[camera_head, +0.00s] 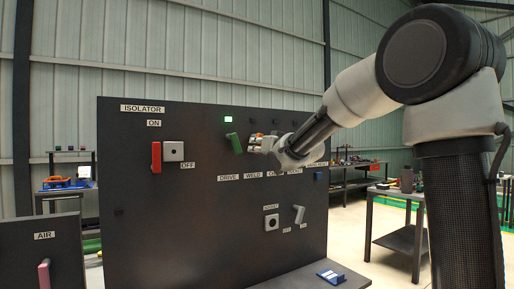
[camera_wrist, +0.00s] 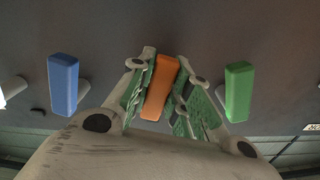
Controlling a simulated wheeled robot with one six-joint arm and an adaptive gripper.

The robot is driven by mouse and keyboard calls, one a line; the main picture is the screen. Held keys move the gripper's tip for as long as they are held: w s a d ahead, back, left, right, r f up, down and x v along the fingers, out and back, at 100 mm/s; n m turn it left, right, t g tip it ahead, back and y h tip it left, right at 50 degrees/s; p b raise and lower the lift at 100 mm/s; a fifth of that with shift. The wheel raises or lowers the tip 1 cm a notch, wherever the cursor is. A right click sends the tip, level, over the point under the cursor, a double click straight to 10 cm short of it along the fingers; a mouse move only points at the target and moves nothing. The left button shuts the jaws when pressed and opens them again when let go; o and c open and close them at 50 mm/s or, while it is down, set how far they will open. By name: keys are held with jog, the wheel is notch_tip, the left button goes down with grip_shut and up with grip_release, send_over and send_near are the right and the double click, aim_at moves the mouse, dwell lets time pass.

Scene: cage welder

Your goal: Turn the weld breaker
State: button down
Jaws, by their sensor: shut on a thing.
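The weld breaker appears to be the orange handle (camera_wrist: 160,87), above the WELD label (camera_head: 253,175) on the dark panel. My gripper (camera_wrist: 160,95) has its green-padded fingers on both sides of this handle and is shut on it. In the head view my gripper (camera_head: 256,144) reaches the panel from the right and hides most of the orange handle. A blue handle (camera_wrist: 63,85) is on the other side.
A green lamp (camera_head: 228,119) is lit above the green handle; the lamp above WELD looks dark. A red isolator handle (camera_head: 156,157) is at the panel's left. A grey socket handle (camera_head: 299,214) is below my arm. An AIR box (camera_head: 60,255) stands front left.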

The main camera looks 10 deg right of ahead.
jog(key=n, duration=0.2)
jog(key=d+n, duration=0.1)
jog(key=shift+w+f+n, duration=0.1)
jog(key=shift+w+n, duration=0.05)
jog(key=shift+n, duration=0.25)
jog(key=shift+w+d+n, duration=0.1)
jog(key=shift+d+n, duration=0.15)
jog(key=shift+n, duration=0.45)
jog(key=shift+w+d+n, duration=0.1)
jog(key=shift+d+n, duration=0.1)
jog(key=shift+n, duration=0.5)
jog(key=c, duration=1.3)
grip_release()
jog(key=shift+s, duration=0.1)
jog(key=v, duration=1.2)
